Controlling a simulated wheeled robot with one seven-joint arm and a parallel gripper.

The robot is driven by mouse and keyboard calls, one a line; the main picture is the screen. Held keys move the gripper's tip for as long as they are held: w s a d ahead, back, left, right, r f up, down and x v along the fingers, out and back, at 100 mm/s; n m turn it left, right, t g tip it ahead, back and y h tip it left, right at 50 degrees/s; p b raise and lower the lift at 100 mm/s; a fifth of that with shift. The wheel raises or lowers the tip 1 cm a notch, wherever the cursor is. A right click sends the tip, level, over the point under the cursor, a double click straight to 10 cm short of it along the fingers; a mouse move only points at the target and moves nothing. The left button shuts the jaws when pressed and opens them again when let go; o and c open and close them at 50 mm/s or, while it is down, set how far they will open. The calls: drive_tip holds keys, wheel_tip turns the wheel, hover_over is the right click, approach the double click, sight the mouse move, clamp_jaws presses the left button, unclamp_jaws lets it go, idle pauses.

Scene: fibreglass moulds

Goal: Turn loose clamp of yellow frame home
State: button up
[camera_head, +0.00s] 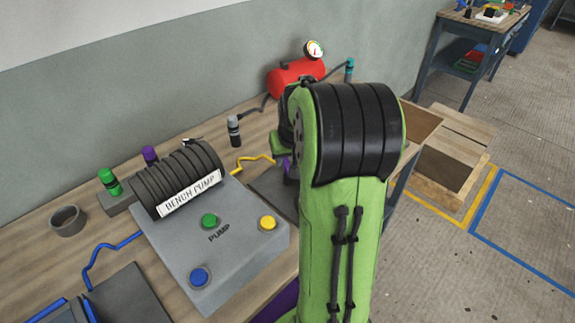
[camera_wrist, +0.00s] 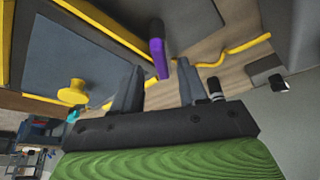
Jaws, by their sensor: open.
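In the wrist view, a yellow frame (camera_wrist: 95,17) borders a grey-blue panel (camera_wrist: 160,25). A yellow knob-like piece (camera_wrist: 72,92) stands by the frame at the left. A clamp-like handle, dark with a purple part (camera_wrist: 163,62), lies by the frame's edge. My gripper (camera_wrist: 159,66) is open, and the purple part shows between its fingertips. I cannot tell whether the fingers touch it, or which piece is the loose clamp. In the head view, my green arm hides the frame and gripper.
On the wooden bench, a grey pump box (camera_head: 165,235) with coloured buttons stands left of my arm. A grey bottle (camera_head: 234,131) and a red tank with gauge (camera_head: 290,78) stand behind. A yellow hose (camera_wrist: 240,45) runs near the gripper. A wooden crate (camera_head: 440,165) sits on the floor.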

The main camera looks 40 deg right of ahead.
drive_tip(key=x, duration=0.2)
drive_tip(key=shift+w+f, duration=0.15)
drive_tip(key=shift+f, duration=0.15)
clamp_jaws()
drive_tip(key=shift+m, duration=0.3)
drive_tip(key=m, duration=0.2)
drive_tip(key=m+g+h, duration=0.1)
drive_tip(key=m, duration=0.1)
drive_tip(key=shift+w+a+m+g, duration=0.1)
drive_tip(key=shift+m+g, duration=0.2)
drive_tip(key=shift+m, duration=0.1)
drive_tip(key=m+g, duration=0.1)
drive_tip(key=m, duration=0.2)
drive_tip(key=m+g+h+p, duration=0.1)
drive_tip(key=m, duration=0.2)
drive_tip(key=shift+w, duration=0.15)
drive_tip(key=shift+m, duration=0.3)
